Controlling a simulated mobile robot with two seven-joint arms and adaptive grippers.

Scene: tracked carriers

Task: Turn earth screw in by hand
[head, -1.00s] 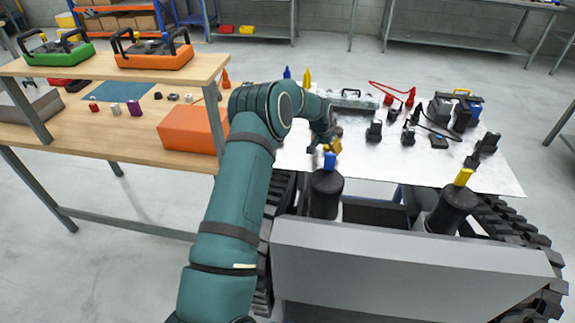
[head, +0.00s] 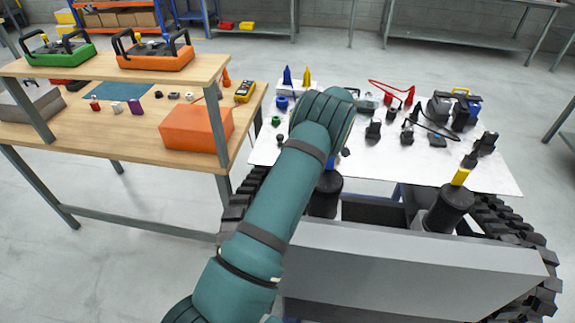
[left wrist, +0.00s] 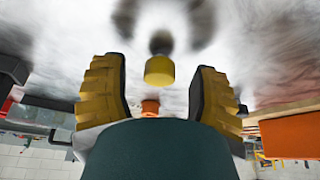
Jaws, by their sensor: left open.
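In the left wrist view, my left gripper (left wrist: 160,82) is open, with one ribbed yellow finger on each side. A short yellow cylinder (left wrist: 159,71) shows in the gap, apart from both fingers, with a dark blurred round shape above it. I cannot tell whether it is the earth screw. In the head view, my left arm hides its own gripper. A black post with a blue top (head: 325,195) is partly behind the arm. Another black post with a yellow top (head: 450,210) stands on the right. My right gripper is not in view.
The white tabletop (head: 390,165) holds black devices, cables and blue and yellow cones. A grey block (head: 410,257) and black tracks lie in front.

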